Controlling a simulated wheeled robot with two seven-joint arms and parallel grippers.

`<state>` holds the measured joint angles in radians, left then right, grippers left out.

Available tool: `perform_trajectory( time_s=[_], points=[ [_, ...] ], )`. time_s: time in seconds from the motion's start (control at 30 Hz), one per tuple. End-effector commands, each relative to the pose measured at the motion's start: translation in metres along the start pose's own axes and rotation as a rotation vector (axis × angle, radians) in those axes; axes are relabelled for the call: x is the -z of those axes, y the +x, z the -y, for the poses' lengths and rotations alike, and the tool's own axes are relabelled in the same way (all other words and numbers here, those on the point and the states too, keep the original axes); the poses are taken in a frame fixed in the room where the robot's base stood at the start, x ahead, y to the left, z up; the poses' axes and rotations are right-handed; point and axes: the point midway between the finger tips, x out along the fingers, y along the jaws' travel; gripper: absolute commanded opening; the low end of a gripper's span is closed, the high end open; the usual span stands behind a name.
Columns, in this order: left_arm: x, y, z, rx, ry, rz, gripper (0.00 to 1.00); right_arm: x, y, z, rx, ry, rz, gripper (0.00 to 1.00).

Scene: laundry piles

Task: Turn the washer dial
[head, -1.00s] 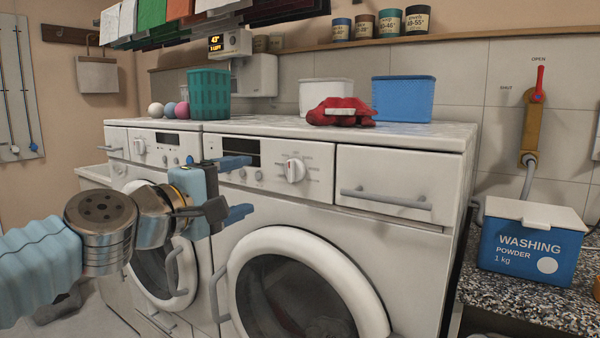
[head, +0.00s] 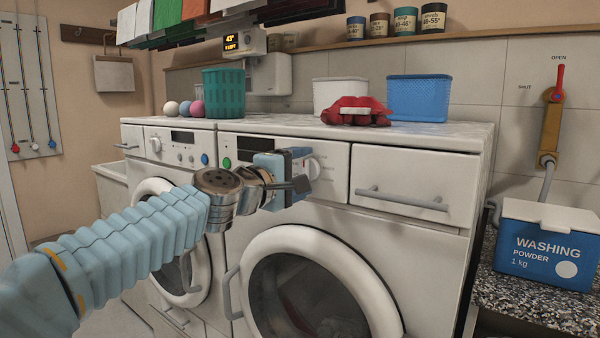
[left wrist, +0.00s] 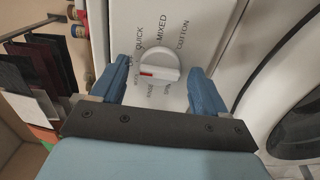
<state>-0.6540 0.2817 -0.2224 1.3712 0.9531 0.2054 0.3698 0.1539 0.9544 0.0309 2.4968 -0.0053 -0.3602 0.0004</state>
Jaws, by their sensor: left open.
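The white washer dial (left wrist: 160,68) with a red mark shows in the left wrist view, on a panel with words such as QUICK, MIXED and COTTON around it. My left gripper (left wrist: 165,85) is open, its blue fingers on either side of the dial with gaps, apart from it. In the head view the dial (head: 312,167) is partly hidden behind my left gripper (head: 300,172), on the front of the right washer (head: 421,245). The red mark points to the left in the wrist view. My right gripper is not in view.
A detergent drawer with a grey handle (head: 402,199) is right of the dial. The round door (head: 285,240) is below it. A blue basket (head: 418,98) and red cloth (head: 357,117) lie on top. A washing powder box (head: 546,243) stands at right.

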Motion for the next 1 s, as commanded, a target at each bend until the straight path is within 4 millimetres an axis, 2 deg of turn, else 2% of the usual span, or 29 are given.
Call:
perform_trajectory(
  time_s=[0.03,0.07,0.4,0.73,1.0],
  points=[
    [0.0,-0.0001,0.0,0.0,0.0,0.0,0.74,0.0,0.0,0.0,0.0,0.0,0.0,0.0],
    [0.0,-0.0002,0.0,0.0,0.0,0.0,0.69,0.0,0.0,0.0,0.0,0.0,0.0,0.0],
    [-0.0001,-0.0004,0.0001,0.0,0.0,0.0,0.18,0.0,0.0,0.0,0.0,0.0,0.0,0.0],
    [0.0002,-0.0003,0.0011,0.001,0.049,0.0,0.18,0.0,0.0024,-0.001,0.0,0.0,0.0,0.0],
    [-0.0002,-0.0001,0.0024,0.001,0.225,0.001,0.18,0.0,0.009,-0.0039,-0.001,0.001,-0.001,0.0]
  ],
)
